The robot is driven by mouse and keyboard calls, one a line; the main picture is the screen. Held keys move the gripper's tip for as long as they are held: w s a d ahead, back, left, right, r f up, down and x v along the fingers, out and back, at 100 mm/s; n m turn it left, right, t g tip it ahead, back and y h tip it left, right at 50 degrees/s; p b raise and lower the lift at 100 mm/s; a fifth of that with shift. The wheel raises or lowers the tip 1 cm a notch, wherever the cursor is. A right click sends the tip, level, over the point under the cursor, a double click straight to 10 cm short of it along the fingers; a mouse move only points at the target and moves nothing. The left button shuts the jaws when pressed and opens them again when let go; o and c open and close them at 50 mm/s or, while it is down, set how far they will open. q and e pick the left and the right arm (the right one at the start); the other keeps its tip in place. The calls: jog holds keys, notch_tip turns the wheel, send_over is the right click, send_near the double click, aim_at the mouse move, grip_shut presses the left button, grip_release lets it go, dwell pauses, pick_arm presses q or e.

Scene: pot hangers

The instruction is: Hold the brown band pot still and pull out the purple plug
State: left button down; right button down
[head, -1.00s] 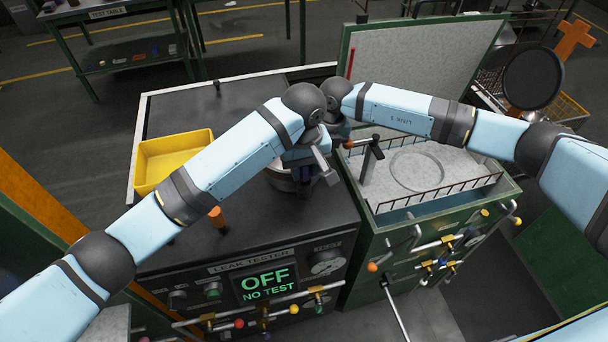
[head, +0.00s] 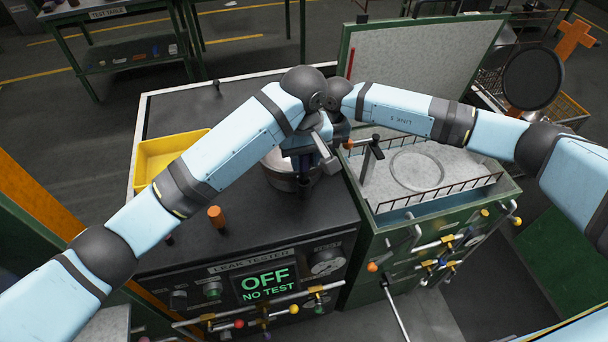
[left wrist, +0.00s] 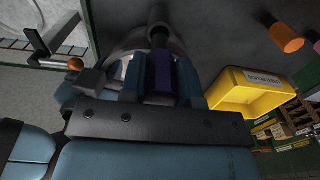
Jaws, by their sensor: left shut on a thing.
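The pot (head: 284,181) is a grey metal vessel on the leak tester's dark top, partly covered by my left gripper. I cannot make out its brown band. It also shows behind the fingers in the left wrist view (left wrist: 122,42). My left gripper (left wrist: 160,75) is shut on the purple plug (left wrist: 160,72), which shows between its two fingers. In the head view this gripper (head: 301,166) is over the pot's right part. Whether the plug is clear of the pot is hidden. My right arm reaches in behind my left wrist; its fingers are hidden.
A yellow bin (head: 165,156) and an orange cylinder (head: 217,217) are on the leak tester (head: 240,205), left of the pot. Its screen (head: 268,284) reads OFF, NO TEST. A green tank (head: 462,192) with a wire rack and raised lid (head: 430,60) stands to the right.

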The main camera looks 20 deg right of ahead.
pick_arm(q)
jog(key=shift+r, duration=1.1)
pick_arm(e)
jog(key=c, duration=1.1)
grip_release()
jog(key=shift+o, duration=0.2)
notch_tip(320, 180, up, 12)
jog(key=d, duration=0.1)
jog(key=shift+d, duration=0.3)
